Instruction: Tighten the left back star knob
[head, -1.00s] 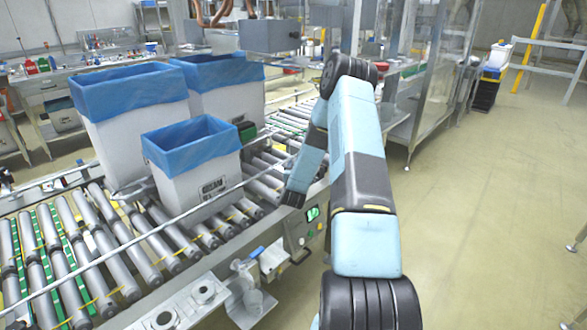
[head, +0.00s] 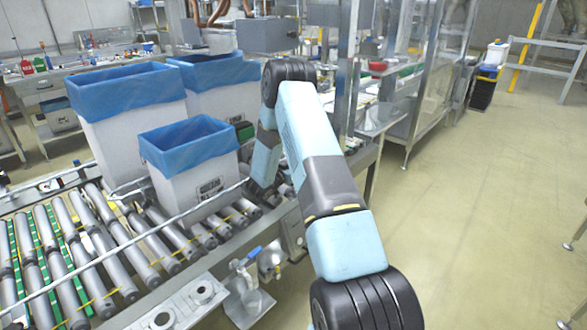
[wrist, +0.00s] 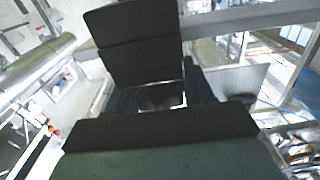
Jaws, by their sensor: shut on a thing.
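My gripper (wrist: 160,92) shows in the wrist view, its dark fingers shut on a dark rounded thing, the star knob (wrist: 161,97). Most of the knob is hidden by the fingers and the wrist housing. In the head view my arm reaches over the near side rail of the roller conveyor, to the right of the small box. The gripper and the knob are hidden there behind my arm, so I cannot tell from that view how the knob sits.
Blue-lined white boxes, a small one (head: 195,185) and larger ones (head: 125,115) behind, stand on the roller conveyor (head: 105,270). A metal post (head: 345,95) and a glazed machine frame (head: 430,80) rise beyond my arm.

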